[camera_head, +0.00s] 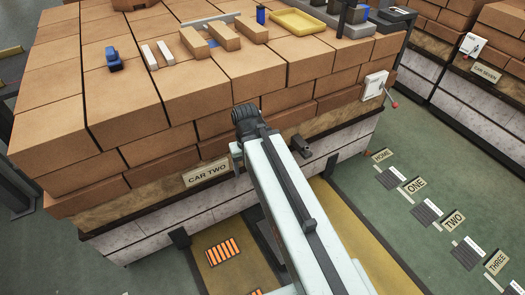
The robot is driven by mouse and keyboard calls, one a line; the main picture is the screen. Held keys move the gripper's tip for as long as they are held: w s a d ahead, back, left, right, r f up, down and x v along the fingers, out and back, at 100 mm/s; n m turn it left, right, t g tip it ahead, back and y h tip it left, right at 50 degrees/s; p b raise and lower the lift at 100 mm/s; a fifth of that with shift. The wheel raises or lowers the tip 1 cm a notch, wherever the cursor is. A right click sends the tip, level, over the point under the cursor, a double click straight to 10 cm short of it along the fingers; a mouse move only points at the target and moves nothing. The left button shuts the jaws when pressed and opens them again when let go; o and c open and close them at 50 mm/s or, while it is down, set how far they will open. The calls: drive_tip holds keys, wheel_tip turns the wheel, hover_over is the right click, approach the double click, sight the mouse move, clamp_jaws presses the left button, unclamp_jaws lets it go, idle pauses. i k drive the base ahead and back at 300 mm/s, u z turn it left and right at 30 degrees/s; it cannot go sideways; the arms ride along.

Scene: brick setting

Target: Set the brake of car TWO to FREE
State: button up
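Car TWO is the large brick-loaded car with a "CAR TWO" plate (206,173) on its near side. At its right end is a white brake box (375,85) with a lever (391,101). The lever tilts down to the right and ends in a red knob. The box's markings are too small to read. My pale arm rises from the bottom centre to a dark joint in front of the car, left of the brake box. A dark end piece (304,147), apparently my gripper, shows just right of the arm, apart from the lever. Its fingers cannot be made out.
Car SEVEN, with its plate (484,73) and a similar lever box (473,44), stands at the right. Green floor between holds HOME, ONE, TWO and THREE signs. Loose blocks and a yellow tray (301,21) lie on car TWO's top.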

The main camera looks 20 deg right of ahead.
sight(395, 105)
drive_tip(key=u, duration=0.05)
drive_tip(key=i, duration=0.3)
drive_tip(key=z, duration=1.8)
drive_tip(key=k, duration=0.5)
drive_tip(key=z, duration=1)
drive_tip(key=i, duration=2.3)
